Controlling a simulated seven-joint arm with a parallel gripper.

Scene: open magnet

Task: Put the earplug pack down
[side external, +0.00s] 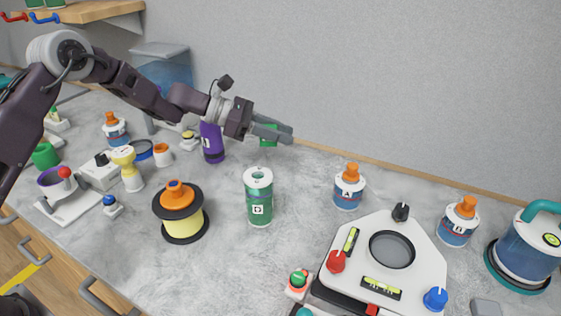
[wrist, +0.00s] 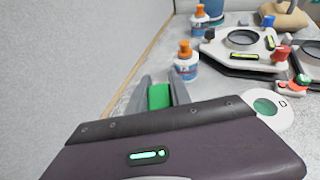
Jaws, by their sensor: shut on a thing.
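My gripper (side external: 284,133) is shut on a small green pack, the earplug pack (side external: 268,140), and holds it above the grey countertop near the back wall. In the wrist view the green earplug pack (wrist: 159,96) sits between the two grey fingers of my gripper (wrist: 160,90). The fingers hide part of the pack, and the gripper body hides what lies nearest below. I see no contact between the pack and the counter.
A green canister (side external: 259,205) with a white lid stands in front of my gripper. A spool (side external: 182,222) is left of it. A purple bottle (side external: 212,142) stands behind-left. A blue bottle (side external: 348,188) and white levelling plate (side external: 420,245) are right. Counter between canister and blue bottle is clear.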

